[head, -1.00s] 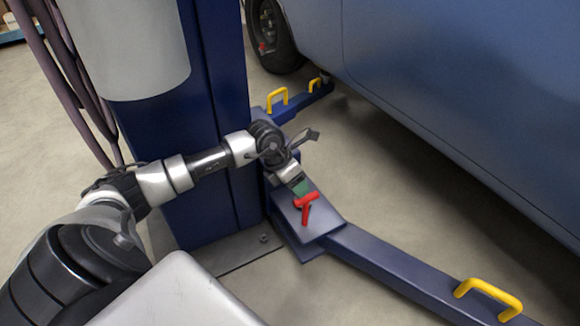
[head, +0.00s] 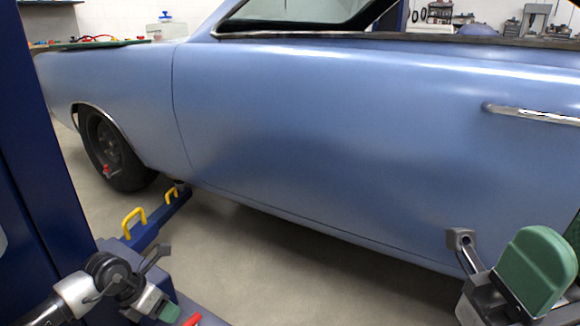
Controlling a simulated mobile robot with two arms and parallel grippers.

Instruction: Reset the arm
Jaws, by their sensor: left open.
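My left gripper (head: 164,285) is at the lower left of the head view, with its arm coming in from the left edge. Its fingers, one with a green pad, stand apart with nothing between them. It is above the blue lift arm, close to a red handle (head: 192,320) cut by the bottom edge. My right gripper (head: 500,258) is at the lower right, close to the camera, in front of the car's side. It shows a large green pad and a grey finger part; the right edge cuts it off, and its opening is unclear.
A blue car (head: 330,140) fills the middle, its wheel (head: 110,150) at the left. A blue lift post (head: 35,170) stands at the left edge. A lift arm with yellow handles (head: 133,222) reaches under the car. Bare floor (head: 270,270) lies between the grippers.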

